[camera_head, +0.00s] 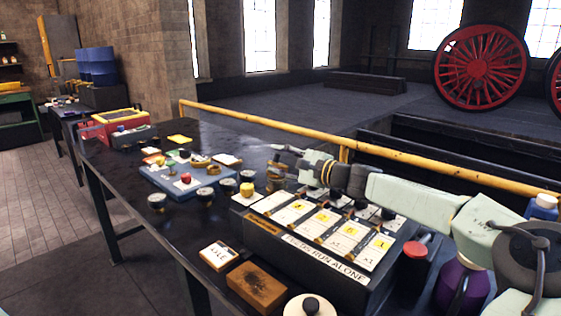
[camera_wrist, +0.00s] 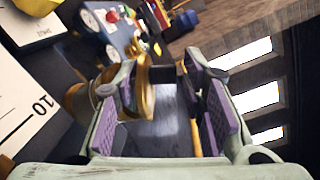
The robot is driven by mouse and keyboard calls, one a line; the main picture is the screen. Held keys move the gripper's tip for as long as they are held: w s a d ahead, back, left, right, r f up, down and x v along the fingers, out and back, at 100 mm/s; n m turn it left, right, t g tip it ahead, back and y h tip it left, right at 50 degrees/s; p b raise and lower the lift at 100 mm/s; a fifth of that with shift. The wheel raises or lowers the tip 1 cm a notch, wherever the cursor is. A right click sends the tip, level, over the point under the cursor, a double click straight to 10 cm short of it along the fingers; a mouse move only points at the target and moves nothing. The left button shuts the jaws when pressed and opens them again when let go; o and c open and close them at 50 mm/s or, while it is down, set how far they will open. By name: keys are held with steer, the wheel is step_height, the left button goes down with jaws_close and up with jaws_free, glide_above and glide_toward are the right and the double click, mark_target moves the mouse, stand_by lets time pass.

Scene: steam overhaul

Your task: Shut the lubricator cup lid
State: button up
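The brass lubricator cup (camera_wrist: 82,102) stands left of my fingers in the wrist view, partly hidden by the left finger. Its round brass lid (camera_wrist: 147,92) is raised, seen nearly edge-on. The lid lies between my gripper's (camera_wrist: 160,66) purple-padded fingers, nearer the left one; I cannot tell whether they touch. The fingers are apart. In the head view, a brass cup (camera_head: 276,178) shows just below my gripper (camera_head: 277,153) at the bench's far side.
A dark box with white cards (camera_head: 325,279) stands under my arm. A blue board with small parts (camera_head: 170,184) lies left of the gripper. Dark pots, a wooden block (camera_head: 256,287) and a yellow rail (camera_head: 230,117) are nearby. The bench's far left is partly clear.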

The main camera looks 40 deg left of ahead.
steer(key=shift+d, duration=0.1)
steer(key=shift+d+r, duration=0.2)
steer(key=shift+d, duration=3.75)
steer(key=shift+c, duration=0.4)
